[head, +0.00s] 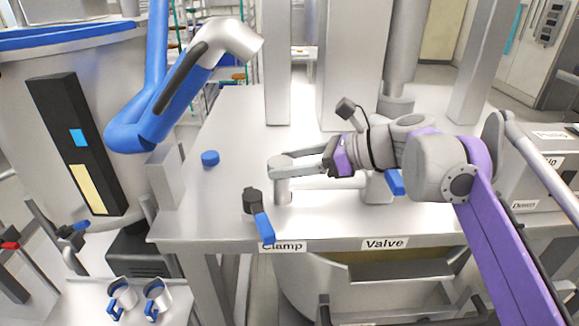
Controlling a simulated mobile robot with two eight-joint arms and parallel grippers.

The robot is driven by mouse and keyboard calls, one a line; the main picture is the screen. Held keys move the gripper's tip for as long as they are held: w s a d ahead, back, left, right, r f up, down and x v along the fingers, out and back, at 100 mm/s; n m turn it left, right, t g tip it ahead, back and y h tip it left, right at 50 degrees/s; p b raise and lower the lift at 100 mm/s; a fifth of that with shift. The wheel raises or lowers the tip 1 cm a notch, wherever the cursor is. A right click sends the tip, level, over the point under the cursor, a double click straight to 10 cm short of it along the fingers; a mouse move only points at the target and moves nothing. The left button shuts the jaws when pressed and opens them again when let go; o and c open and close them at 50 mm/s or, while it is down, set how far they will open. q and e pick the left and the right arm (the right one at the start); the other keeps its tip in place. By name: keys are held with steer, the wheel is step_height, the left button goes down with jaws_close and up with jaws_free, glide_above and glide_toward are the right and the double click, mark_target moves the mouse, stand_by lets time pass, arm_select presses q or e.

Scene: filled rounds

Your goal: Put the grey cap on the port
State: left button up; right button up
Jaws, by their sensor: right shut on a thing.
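My right gripper (279,165) reaches in from the right on the purple and grey arm. Its long grey fingers are shut on a pale grey piece, which looks like the grey cap, at the top of a short grey upright post. The post (283,192) stands on the bench and looks like the port. The fingers hide much of the cap, and I cannot tell whether it touches the post or is just above it. My left gripper does not show.
A dark clamp with a blue handle (263,224) stands just left of the post. A valve with a blue lever (396,182) is to the right. A blue disc (210,158) lies on the metal bench (220,213). A blue jointed arm (150,125) hangs at upper left.

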steer(key=shift+w+f+p, duration=0.15)
steer(key=shift+w+p, duration=0.25)
steer(key=shift+w, duration=2.45)
steer(key=shift+f+b, duration=0.4)
steer(key=shift+f, duration=0.3)
steer(key=shift+s+f, duration=0.1)
steer(key=shift+f, duration=0.35)
steer(key=shift+f, duration=0.35)
steer(key=o, duration=1.3)
steer(key=shift+o, duration=0.2)
